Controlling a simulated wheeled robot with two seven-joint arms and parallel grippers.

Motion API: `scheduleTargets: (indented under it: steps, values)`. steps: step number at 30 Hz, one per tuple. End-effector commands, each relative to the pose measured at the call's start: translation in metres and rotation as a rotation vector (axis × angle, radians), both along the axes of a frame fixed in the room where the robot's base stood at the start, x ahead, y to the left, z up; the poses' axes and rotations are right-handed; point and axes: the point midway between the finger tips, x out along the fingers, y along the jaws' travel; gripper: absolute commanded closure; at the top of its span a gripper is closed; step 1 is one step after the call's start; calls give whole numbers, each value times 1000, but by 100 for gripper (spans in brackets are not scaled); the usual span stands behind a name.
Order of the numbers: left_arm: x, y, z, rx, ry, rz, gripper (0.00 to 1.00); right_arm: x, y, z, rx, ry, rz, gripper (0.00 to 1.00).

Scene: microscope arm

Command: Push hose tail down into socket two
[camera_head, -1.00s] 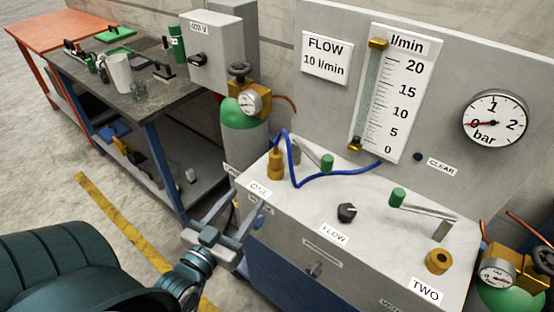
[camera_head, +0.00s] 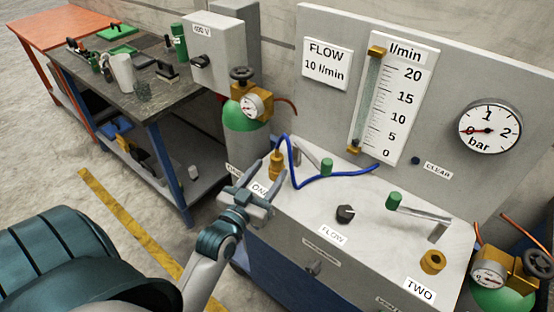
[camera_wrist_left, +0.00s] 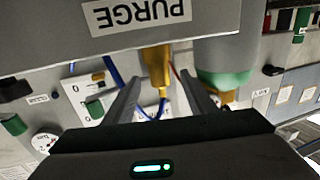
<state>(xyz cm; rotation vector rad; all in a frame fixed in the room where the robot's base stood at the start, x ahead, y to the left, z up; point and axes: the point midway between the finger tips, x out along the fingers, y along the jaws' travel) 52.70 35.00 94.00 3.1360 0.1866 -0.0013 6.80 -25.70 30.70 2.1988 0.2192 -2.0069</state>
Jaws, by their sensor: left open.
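The blue hose (camera_head: 330,183) runs from the flowmeter foot to a brass hose tail (camera_head: 276,160), which stands upright at the spot labelled ONE. Socket two (camera_head: 432,262) is a brass ring with a dark hole on the bench top, beside the TWO label; nothing is in it. My left gripper (camera_head: 265,178) is open and empty at the front left corner of the bench, close to the hose tail. In the left wrist view the brass hose tail (camera_wrist_left: 156,65) shows between the open fingers (camera_wrist_left: 158,77), without clear contact. My right gripper is not in view.
A black FLOW knob (camera_head: 345,213) and green-handled levers (camera_head: 394,201) stand on the bench between the sockets. The upright panel with flowmeter (camera_head: 395,95) and gauge (camera_head: 488,126) rises behind. A green gas cylinder (camera_head: 246,118) stands left of the bench.

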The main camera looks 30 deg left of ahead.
Motion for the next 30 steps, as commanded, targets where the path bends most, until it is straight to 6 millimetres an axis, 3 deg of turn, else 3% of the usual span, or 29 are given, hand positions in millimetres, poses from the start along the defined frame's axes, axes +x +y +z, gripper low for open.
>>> scheduleTargets:
  steps: [14, 30]
  values:
    - [6, 1, 0, 0, 0, 0, 49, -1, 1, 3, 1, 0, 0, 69]
    - [54, 6, -6, 0, 0, 0, 49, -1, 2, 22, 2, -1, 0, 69]
